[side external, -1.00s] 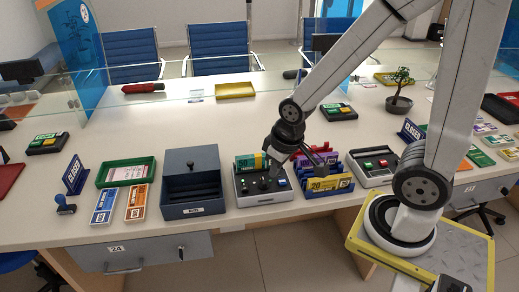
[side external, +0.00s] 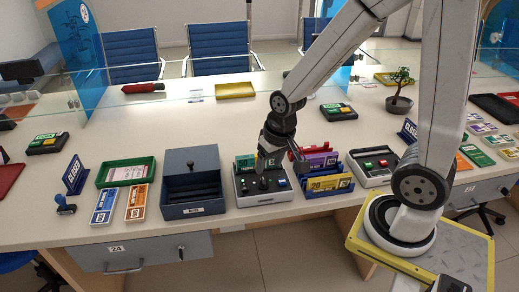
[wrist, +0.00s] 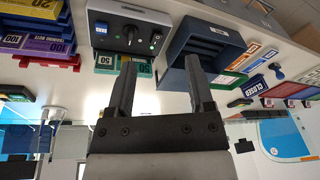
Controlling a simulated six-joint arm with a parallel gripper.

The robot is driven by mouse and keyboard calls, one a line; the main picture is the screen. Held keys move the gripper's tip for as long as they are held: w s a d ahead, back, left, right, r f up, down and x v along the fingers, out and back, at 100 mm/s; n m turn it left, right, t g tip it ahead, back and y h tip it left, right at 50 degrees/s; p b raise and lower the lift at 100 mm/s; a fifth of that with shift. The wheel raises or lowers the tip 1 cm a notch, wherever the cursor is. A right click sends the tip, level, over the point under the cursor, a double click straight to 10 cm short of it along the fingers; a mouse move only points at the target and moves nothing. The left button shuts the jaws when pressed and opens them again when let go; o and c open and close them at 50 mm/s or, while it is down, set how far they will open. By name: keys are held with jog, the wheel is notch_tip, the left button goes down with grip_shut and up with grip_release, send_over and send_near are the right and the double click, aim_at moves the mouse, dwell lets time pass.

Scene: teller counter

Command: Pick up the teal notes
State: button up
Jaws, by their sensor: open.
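The teal notes (side external: 245,162), marked 50, stand at the back of a grey machine with a black knob (side external: 264,184). My gripper (side external: 280,163) is over the right part of this machine and hides the right end of the notes. In the wrist view the teal notes (wrist: 105,61) show beside the machine (wrist: 128,32), and the left finger crosses in front of them. My gripper (wrist: 161,63) is open there, with nothing held between its fingers.
A dark blue-grey box (side external: 190,207) stands close on the left of the machine. A blue rack (side external: 345,187) with yellow notes (side external: 326,184) and purple notes (side external: 318,160) stands close on the right. The counter behind (side external: 210,120) is mostly clear.

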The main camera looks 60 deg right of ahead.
jog(key=w+d+f+m+y, duration=0.1)
jog(key=w+d+f+m, duration=0.2)
jog(key=m, duration=0.4)
jog(key=w+d+f+m+y, duration=0.1)
jog(key=w+d+f+m, duration=0.2)
jog(key=w+d+m, duration=0.2)
jog(key=w+d+f+m+t+y, duration=0.1)
jog(key=w+d+f+m, duration=0.2)
jog(key=d+m, duration=0.5)
jog(key=shift+w+d+f+m, duration=0.1)
jog(key=shift+w+d+m, duration=0.15)
jog(key=shift+m, duration=0.55)
jog(key=shift+w+d+f+m, duration=0.15)
jog(key=shift+w+m, duration=0.15)
jog(key=shift+m, duration=0.5)
jog(key=shift+x, duration=1.25)
jog(key=shift+x, duration=2.6)
grip_shut()
